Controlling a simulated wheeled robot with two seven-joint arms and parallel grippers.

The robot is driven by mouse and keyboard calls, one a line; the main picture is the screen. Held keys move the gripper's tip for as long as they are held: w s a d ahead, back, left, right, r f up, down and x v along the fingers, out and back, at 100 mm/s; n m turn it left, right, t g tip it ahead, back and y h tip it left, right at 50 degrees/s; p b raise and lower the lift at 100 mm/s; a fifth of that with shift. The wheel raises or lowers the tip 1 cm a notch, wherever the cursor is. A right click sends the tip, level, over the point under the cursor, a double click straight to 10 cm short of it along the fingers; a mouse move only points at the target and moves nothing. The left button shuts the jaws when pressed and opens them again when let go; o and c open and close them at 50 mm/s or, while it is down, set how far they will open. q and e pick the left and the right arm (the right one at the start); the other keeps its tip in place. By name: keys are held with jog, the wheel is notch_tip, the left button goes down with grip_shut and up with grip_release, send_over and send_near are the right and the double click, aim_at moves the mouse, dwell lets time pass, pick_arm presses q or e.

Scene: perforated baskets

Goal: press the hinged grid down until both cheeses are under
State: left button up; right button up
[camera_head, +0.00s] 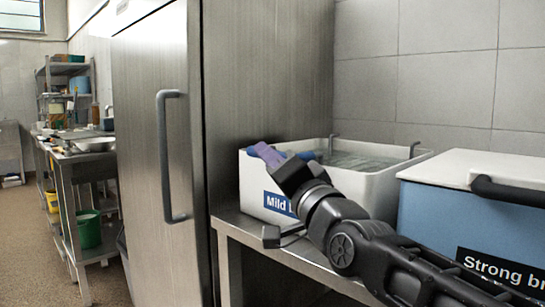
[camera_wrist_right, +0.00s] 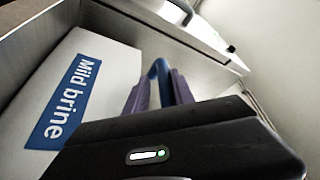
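A white brine tub (camera_head: 400,180) labelled "Mild" stands on a steel bench; its label reads "Mild brine" in the right wrist view (camera_wrist_right: 75,100). Inside it, a greyish surface (camera_head: 360,160) shows, partly hidden by the rim; I cannot tell grid from liquid there. A blue bar (camera_head: 307,156), seemingly the grid's handle, runs along the tub's near left rim. My right gripper (camera_head: 266,153) has its purple fingers on either side of this bar, which shows between them in the right wrist view (camera_wrist_right: 158,68). No cheese can be made out. My left gripper is out of view.
A tall steel cabinet (camera_head: 155,150) with a long handle stands at left. Tiled wall is behind the tub.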

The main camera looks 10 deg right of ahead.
jog(key=shift+o, duration=1.2)
jog(key=b+v, duration=0.1)
jog(key=v, duration=0.6)
jog(key=shift+s, duration=0.3)
jog(key=shift+d+f, duration=0.1)
jog(key=shift+d, duration=0.05)
